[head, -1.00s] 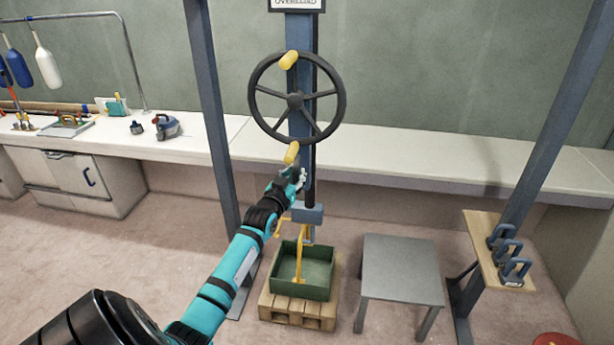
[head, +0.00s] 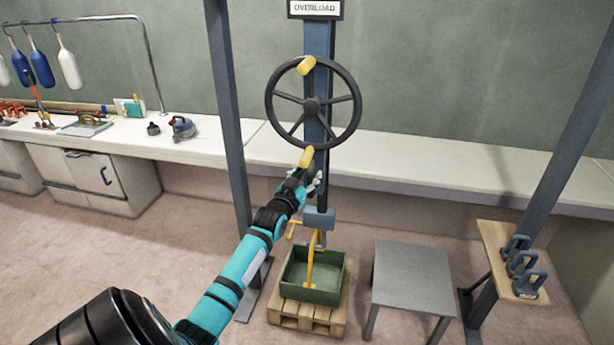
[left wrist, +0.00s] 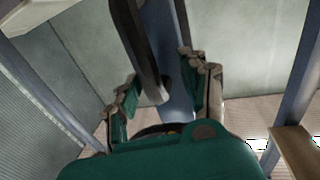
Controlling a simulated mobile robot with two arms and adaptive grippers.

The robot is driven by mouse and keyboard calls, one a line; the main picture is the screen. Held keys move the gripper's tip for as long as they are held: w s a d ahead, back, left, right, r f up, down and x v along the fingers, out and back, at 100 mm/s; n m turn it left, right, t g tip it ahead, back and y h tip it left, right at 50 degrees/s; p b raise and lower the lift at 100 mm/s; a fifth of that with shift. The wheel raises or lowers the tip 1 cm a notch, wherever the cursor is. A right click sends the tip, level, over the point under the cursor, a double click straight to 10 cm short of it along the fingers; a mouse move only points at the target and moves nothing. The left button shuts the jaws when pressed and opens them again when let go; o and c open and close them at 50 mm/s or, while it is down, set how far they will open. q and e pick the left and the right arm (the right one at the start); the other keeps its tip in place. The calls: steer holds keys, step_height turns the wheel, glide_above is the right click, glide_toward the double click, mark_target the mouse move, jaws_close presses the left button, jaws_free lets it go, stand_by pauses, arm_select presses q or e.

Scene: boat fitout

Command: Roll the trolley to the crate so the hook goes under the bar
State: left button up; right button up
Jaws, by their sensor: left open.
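A dark handwheel (head: 313,104) with two yellow knobs is mounted on a blue-grey post. My left gripper (head: 311,180) is open, just below the lower yellow knob (head: 306,157). In the left wrist view its two fingers (left wrist: 160,88) stand apart around a dark bar-like part; I cannot tell whether they touch it. A blue-grey block (head: 318,217), perhaps the trolley, sits low on the post. A yellow hook-like piece (head: 311,262) reaches from below it down to the green crate (head: 323,295). I cannot make out the crate's bar separately. My right gripper is not visible.
The crate rests on a wooden pallet (head: 305,318). A grey table (head: 413,280) stands to its right. A wooden shelf (head: 493,250) holds several blue-grey clamp-like pieces. Uprights flank the area. A long white bench (head: 440,168) runs behind. Floor at left is clear.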

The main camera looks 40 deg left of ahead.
arm_select(q)
steer(key=v, duration=1.2)
steer(key=shift+r, duration=0.1)
